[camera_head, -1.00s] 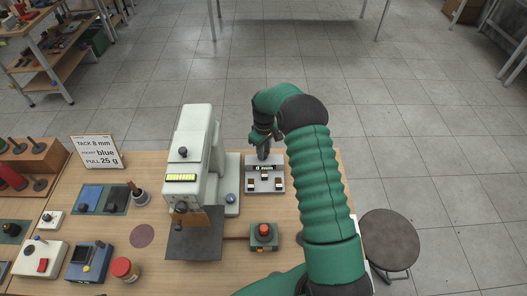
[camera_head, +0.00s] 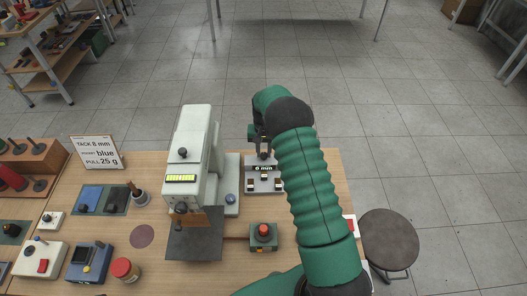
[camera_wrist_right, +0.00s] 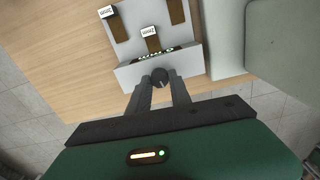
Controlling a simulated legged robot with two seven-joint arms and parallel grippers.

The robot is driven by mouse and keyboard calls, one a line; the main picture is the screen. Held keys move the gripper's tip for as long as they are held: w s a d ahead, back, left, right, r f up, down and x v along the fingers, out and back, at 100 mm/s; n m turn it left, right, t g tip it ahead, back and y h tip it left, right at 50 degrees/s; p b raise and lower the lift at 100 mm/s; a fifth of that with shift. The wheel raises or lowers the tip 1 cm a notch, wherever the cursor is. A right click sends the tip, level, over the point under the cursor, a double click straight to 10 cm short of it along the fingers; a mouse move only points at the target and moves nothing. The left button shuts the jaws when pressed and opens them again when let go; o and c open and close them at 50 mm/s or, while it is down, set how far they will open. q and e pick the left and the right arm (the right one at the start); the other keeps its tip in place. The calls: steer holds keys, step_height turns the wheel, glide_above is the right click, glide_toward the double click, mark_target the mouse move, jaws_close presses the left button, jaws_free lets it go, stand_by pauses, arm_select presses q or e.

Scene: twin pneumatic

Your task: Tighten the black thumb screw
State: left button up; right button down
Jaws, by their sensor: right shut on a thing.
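The black thumb screw (camera_wrist_right: 160,76) shows in the right wrist view as a round dark knob at the near edge of a light grey block. My right gripper (camera_wrist_right: 160,88) has one finger on each side of the knob and is shut on it. In the head view my right gripper (camera_head: 263,150) is at the back edge of the grey block (camera_head: 251,187), which has a small mm readout and several labelled brown strips on it. The screw itself is hidden there. My left gripper is not in view.
A tall white press-like machine (camera_head: 190,150) stands close to the left of the block. A box with a red button (camera_head: 263,231) sits in front. A sign (camera_head: 97,151) reads TACK 8 mm, blue, PULL 25 g. A round stool (camera_head: 390,238) stands right of the table.

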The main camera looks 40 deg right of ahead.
mark_target(264, 154)
steer(key=shift+m, duration=1.2)
steer(key=c, duration=1.2)
jaws_free()
steer(key=shift+f, duration=0.1)
step_height(264, 154, up, 17)
steer(key=shift+w+f+b, duration=0.1)
steer(key=shift+b, duration=0.45)
steer(key=shift+d, duration=0.1)
